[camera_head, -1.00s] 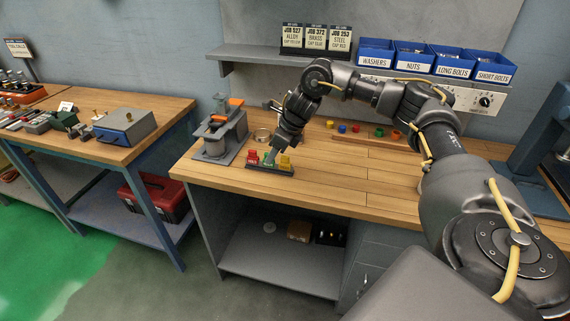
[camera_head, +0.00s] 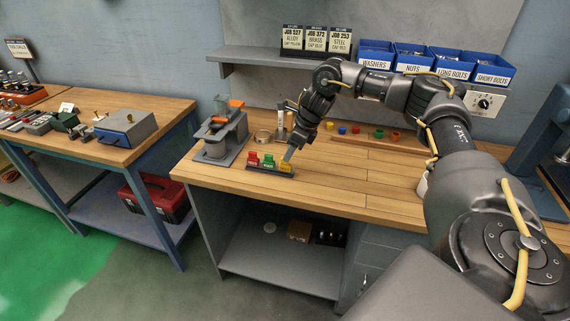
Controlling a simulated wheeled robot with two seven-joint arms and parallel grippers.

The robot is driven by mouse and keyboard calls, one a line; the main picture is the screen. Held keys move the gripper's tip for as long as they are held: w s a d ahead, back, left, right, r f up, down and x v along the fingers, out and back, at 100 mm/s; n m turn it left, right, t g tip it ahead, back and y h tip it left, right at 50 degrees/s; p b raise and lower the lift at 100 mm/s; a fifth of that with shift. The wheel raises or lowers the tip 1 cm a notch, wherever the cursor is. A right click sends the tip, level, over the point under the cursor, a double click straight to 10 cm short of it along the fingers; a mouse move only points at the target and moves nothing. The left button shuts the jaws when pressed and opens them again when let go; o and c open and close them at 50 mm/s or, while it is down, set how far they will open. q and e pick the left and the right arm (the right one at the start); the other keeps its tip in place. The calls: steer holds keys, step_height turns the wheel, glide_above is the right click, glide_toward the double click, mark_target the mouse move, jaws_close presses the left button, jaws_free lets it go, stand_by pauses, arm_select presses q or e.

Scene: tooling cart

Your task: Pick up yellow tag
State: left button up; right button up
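The yellow tag (camera_head: 286,167) stands at the right end of a small dark rack (camera_head: 260,170) near the front left of the wooden bench. A green tag (camera_head: 269,160) and a red tag (camera_head: 252,158) stand to its left in the same rack. My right gripper (camera_head: 289,154) points down at the yellow tag, its fingertips just above or at its top. The fingers are too small to tell whether they are apart or touch the tag. My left gripper is out of view.
A grey vise-like fixture (camera_head: 218,140) with an orange part stands left of the rack. A round ring (camera_head: 263,136) lies behind the rack. Several small coloured caps sit farther back. Blue bins (camera_head: 376,54) stand on the shelf above. The bench (camera_head: 350,190) is clear to the right.

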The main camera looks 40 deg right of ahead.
mark_target(285, 164)
steer(key=shift+a+f+p, duration=0.2)
steer(key=shift+f+p, duration=0.2)
steer(key=shift+f, duration=0.1)
steer(key=p+x, duration=0.1)
steer(key=x, duration=0.3)
steer(key=shift+f, duration=0.15)
steer(key=shift+c, duration=0.5)
jaws_close()
